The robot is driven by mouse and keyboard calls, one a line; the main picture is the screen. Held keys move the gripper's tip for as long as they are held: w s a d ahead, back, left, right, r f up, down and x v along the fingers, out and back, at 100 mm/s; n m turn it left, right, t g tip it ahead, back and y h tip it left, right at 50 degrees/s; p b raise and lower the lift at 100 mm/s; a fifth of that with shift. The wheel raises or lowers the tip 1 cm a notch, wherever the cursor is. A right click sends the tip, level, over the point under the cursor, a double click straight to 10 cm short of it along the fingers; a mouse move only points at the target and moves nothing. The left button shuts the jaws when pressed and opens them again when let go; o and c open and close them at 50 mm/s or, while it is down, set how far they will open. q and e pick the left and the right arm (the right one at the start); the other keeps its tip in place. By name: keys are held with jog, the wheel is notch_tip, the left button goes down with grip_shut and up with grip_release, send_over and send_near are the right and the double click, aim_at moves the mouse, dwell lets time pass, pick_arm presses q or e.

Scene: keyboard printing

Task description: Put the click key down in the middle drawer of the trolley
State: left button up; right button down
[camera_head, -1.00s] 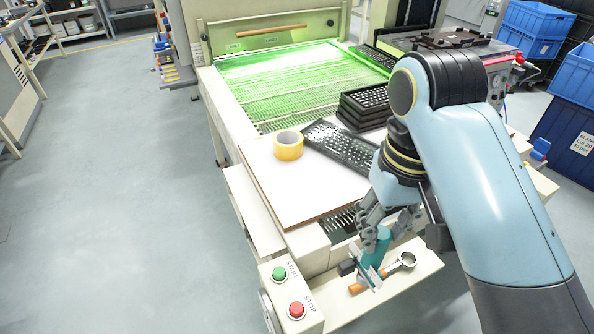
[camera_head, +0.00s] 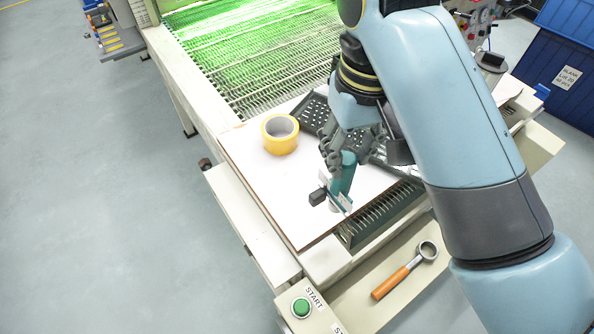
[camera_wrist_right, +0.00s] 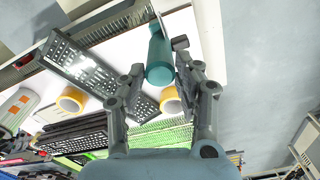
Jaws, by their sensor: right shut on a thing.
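My right gripper (camera_head: 337,158) is shut on a teal-handled tool (camera_head: 341,174), which has a thin pale plate and a small black block at its lower end. I take this tool to be the click key, though the frames do not confirm the name. It hangs upright over the white board's front part. In the right wrist view, its teal round handle (camera_wrist_right: 160,62) sits between the two fingers (camera_wrist_right: 164,78). The trolley and its middle drawer are not visible. My left gripper is not in view.
A yellow tape roll (camera_head: 280,134) and a black keyboard (camera_head: 314,112) lie on the white board (camera_head: 250,175). An orange-handled ring-headed tool (camera_head: 400,274) lies on the front ledge. A green START button (camera_head: 301,307) is at the corner. Open floor (camera_head: 90,200) lies left.

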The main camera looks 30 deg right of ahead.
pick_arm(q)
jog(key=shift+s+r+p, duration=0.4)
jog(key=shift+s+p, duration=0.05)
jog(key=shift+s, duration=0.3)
pick_arm(e)
jog(key=w+d+f, duration=0.1)
jog(key=w+f, duration=1)
jog(key=shift+w+d, duration=0.15)
jog(key=shift+w, duration=0.2)
jog(key=c, duration=0.9)
grip_release()
jog(key=shift+f, duration=0.1)
jog(key=shift+c, duration=0.2)
